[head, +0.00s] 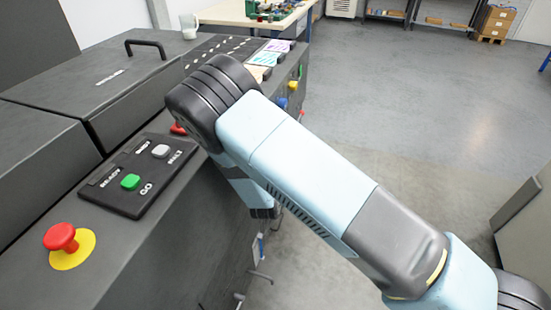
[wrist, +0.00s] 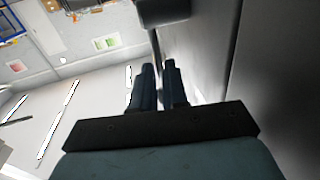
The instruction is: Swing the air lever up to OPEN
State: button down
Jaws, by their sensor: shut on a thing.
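My gripper (wrist: 157,68) shows in the wrist view with its two dark fingers close together, close to the machine's dark side. A thin dark bar (wrist: 154,44) runs down between the fingertips, and the fingers are shut on it. It appears to be the air lever; the fingers hide its lower part, and I cannot read its position or an OPEN mark. In the head view my arm reaches down along the front of the machine (head: 150,240) and hides the lever and my fingertips.
On the machine top are a red stop button (head: 61,237) on a yellow disc, a control panel (head: 118,204) with a green button (head: 130,181), and a white cup (head: 189,26). A dark block (wrist: 163,12) juts out beyond my fingertips.

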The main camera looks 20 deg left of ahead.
jog(key=shift+a+r, duration=0.2)
jog(key=c, duration=1.1)
grip_release()
jog(key=shift+d+f, duration=0.1)
jog(key=shift+d, duration=0.05)
jog(key=shift+c, duration=0.2)
jog(key=s+d, duration=0.2)
jog(key=s, duration=1.1)
jog(key=shift+s+d+f, duration=0.15)
jog(key=shift+s+d, duration=0.05)
jog(key=shift+s, duration=0.1)
